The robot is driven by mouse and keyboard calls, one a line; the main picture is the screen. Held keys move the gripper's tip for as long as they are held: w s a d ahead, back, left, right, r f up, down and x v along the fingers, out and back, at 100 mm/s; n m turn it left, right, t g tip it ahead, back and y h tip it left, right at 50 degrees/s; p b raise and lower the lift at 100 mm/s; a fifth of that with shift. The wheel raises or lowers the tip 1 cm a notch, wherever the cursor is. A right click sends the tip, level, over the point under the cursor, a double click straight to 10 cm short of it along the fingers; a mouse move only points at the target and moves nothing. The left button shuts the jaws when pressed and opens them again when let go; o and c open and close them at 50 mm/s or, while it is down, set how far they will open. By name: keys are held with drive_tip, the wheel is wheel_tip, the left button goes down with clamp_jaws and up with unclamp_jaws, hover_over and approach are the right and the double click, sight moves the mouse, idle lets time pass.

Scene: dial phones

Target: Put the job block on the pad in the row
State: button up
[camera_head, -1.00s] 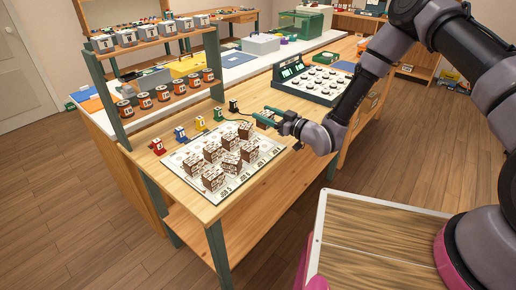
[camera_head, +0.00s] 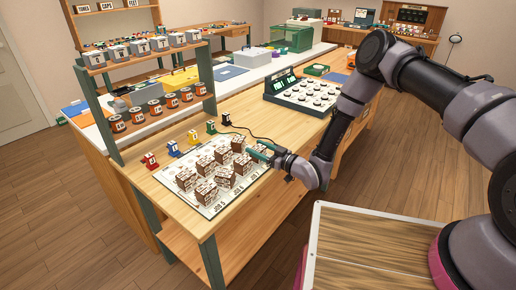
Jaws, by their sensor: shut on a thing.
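Several brown job blocks with white markings, such as one at the front (camera_head: 206,192), stand in rows on a white printed mat (camera_head: 224,204) on the wooden workbench. The mat's pads are mostly covered by blocks, and its print is too small to read surely. My gripper (camera_head: 258,154), with green fingers, is at the right end of the rows. It is shut on a brown block, which is mostly hidden by the fingers. I cannot tell whether the held block touches the mat.
Small red, blue, yellow, green and black figures (camera_head: 173,149) line the mat's back edge. A thin black cable runs behind my gripper. A rack with orange-labelled cans (camera_head: 155,107) stands at left. A dial panel (camera_head: 300,92) stands farther back. Bare bench lies between.

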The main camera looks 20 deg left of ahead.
drive_tip(key=o, duration=1.4)
